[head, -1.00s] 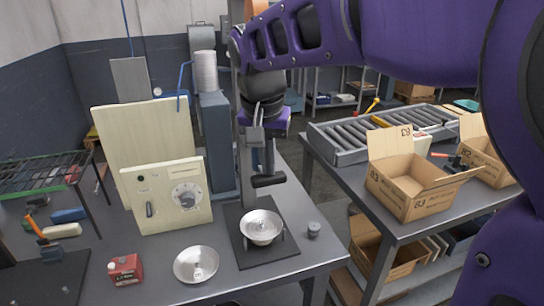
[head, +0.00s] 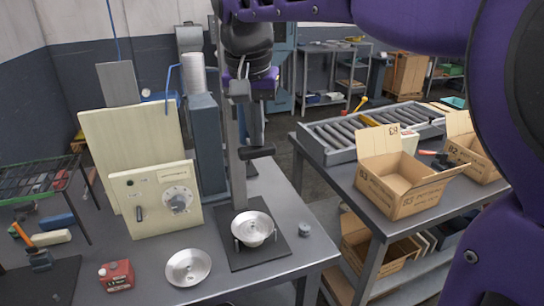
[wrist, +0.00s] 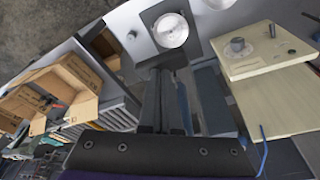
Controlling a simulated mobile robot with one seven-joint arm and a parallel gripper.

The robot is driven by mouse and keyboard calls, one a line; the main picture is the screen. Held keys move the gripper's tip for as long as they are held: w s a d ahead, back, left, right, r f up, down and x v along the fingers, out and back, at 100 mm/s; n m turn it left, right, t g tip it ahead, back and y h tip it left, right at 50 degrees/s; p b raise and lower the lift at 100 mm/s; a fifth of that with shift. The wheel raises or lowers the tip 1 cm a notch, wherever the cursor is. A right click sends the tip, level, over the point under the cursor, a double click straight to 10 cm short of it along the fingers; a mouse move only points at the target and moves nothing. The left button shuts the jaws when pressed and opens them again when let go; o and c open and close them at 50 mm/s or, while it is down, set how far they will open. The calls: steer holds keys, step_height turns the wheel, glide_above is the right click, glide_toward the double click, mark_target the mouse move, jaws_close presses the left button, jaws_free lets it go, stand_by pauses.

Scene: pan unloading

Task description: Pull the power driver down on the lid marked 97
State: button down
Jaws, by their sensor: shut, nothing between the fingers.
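A shiny metal pan-shaped piece (head: 252,229) sits on the dark base plate (head: 262,255) of a stand with a tall grey post (head: 237,165). It also shows in the wrist view (wrist: 171,30). I cannot read any number on it. A dark crossbar (head: 257,152), seemingly the power driver's handle, is beside the post, well above that piece. My gripper (wrist: 165,75) is shut and empty, pointing down above the stand. Its fingertips are close to the bar; I cannot tell whether they touch. A second metal dish (head: 188,267) lies on the bench at left.
A cream control panel (head: 156,200) and a blue-grey column (head: 207,145) stand left of the post. A small grey cup (head: 304,230) is right of the plate. A red can (head: 116,275) is at front left. Open cardboard boxes (head: 400,185) and a roller conveyor are on the right table.

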steer(key=shift+r, duration=3.15)
